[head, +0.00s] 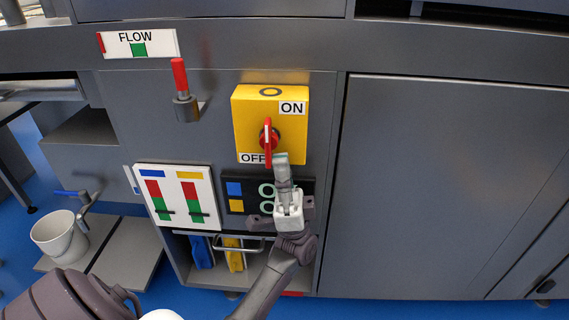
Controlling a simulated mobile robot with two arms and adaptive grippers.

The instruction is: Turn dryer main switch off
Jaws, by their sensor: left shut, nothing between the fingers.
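The dryer main switch is a yellow box (249,108) on the grey front panel, with an ON label (292,108) at its upper right and an OFF label (250,158) at its lower left. Its red handle (267,138) stands nearly upright in the picture. My left gripper (282,160) is shut and empty, its fingertips at the lower edge of the yellow box, just below and right of the handle. Whether the fingertips touch the box or handle I cannot tell. My right gripper is not in view.
A red-tipped lever (180,78) sticks out left of the switch. A FLOW label (138,44) is above it. A white gauge panel (177,195) and a dark display (236,206) are below. A white bucket (58,237) stands at left. A flat grey door (440,180) fills the right.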

